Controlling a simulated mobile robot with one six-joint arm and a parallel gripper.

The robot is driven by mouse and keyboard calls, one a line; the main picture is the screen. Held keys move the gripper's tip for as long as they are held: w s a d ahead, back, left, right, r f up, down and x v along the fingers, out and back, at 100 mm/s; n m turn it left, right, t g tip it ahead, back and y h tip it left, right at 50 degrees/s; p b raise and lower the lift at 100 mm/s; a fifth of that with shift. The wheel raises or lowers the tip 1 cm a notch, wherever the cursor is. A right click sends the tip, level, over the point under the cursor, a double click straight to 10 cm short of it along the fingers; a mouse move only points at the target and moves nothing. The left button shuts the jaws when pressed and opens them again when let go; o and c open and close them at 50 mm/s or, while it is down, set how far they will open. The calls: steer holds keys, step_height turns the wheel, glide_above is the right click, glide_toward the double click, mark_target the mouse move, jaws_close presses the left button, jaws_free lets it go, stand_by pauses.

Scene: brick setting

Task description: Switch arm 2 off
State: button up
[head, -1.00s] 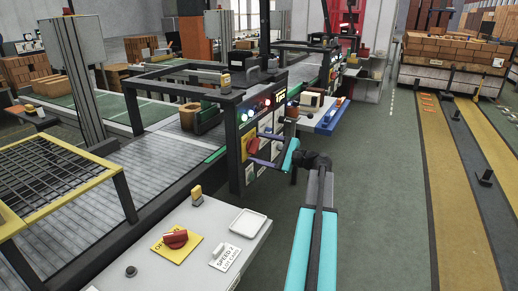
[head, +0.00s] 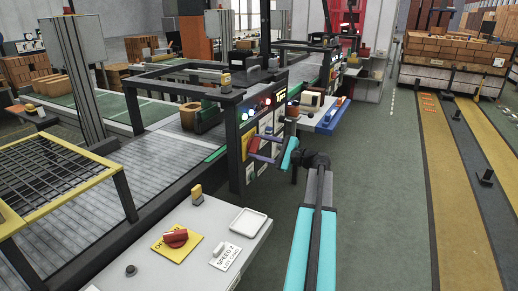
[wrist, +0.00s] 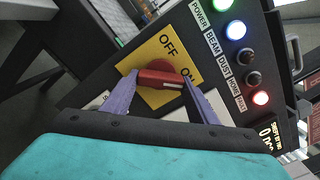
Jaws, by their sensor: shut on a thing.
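In the wrist view a red rotary knob (wrist: 160,76) with a bar handle sits on a yellow plate (wrist: 150,52) marked OFF and ON. A pale mark shows on the handle's right end, on the ON side. The purple fingers of my gripper (wrist: 159,80) are shut on the handle, one at each end. In the head view my gripper (head: 262,149) is at the dark control panel (head: 235,165) and partly hides the knob. I cannot see a label naming arm 2.
Beside the knob is a column of lamps (wrist: 236,30); green, blue and red ones are lit. Nearer, a grey table (head: 130,240) carries another red knob (head: 176,237) on a yellow plate and a white tray (head: 248,221). Open floor (head: 380,190) lies to the right.

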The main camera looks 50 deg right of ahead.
steer(key=n+b, duration=0.3)
steer(key=shift+f+n, duration=0.15)
steer(key=shift+n, duration=0.15)
steer(key=n+b, duration=0.5)
steer(key=shift+r+n+b, duration=0.2)
steer(key=shift+n+b, duration=1.85)
steer(key=shift+n, duration=0.2)
steer(key=shift+r+n+b, duration=0.2)
steer(key=shift+n+b, duration=1.8)
steer(key=shift+n, duration=0.25)
steer(key=o, duration=1)
steer(key=shift+r, duration=0.1)
steer(key=shift+o, duration=0.2)
